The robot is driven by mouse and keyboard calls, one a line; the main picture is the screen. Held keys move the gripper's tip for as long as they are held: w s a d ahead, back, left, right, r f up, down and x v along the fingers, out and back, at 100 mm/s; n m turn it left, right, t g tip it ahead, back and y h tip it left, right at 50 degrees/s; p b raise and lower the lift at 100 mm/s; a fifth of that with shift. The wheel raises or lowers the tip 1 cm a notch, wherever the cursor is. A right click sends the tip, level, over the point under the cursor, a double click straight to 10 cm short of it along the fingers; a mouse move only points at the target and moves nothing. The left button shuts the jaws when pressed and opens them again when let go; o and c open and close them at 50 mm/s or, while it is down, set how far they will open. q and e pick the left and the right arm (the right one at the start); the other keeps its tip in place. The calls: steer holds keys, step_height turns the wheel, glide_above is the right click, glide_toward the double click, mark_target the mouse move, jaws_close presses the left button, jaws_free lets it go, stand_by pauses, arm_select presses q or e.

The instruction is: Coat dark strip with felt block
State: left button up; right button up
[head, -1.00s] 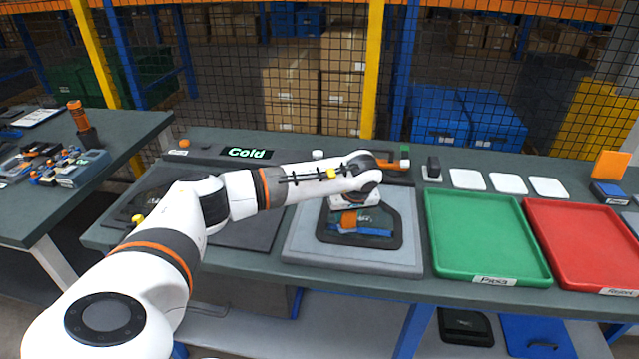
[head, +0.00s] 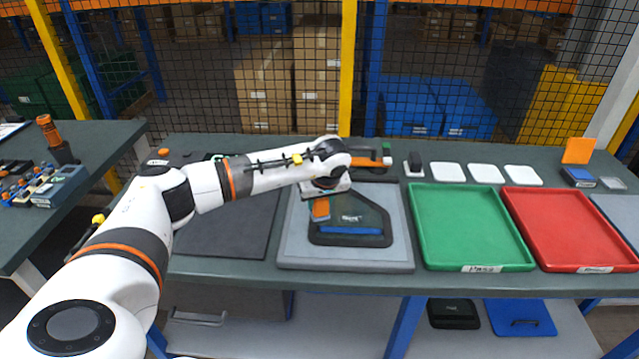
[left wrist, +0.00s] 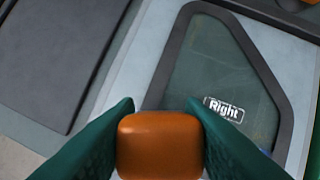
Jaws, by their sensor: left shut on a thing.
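The door panel (head: 355,212) lies on a light grey board (head: 295,250), with a dark strip (head: 385,205) around its edge and a "Right" label inside. A blue band (head: 350,230) runs along its near side. My left gripper (head: 321,201) is above the panel's left part, shut on an orange block (head: 320,210), apparently the felt block's grip. In the left wrist view the orange block (left wrist: 160,146) sits between teal fingertips, next to the slanted dark strip (left wrist: 171,58). The block's underside is hidden, so I cannot tell whether it touches the strip. My right gripper is not in view.
A green tray (head: 420,240) and a red tray (head: 520,240) stand to the right. White pads (head: 446,172) and a small dark block (head: 414,164) are behind them. A dark mat (head: 225,235) lies left of the board. A mesh fence stands behind the bench.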

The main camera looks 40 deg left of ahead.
arm_select(q)
steer(key=shift+a+r+p, duration=0.2)
steer(key=shift+r+p, duration=0.3)
steer(key=shift+r, duration=0.5)
steer(key=shift+r+p, duration=0.5)
steer(key=shift+r, duration=0.3)
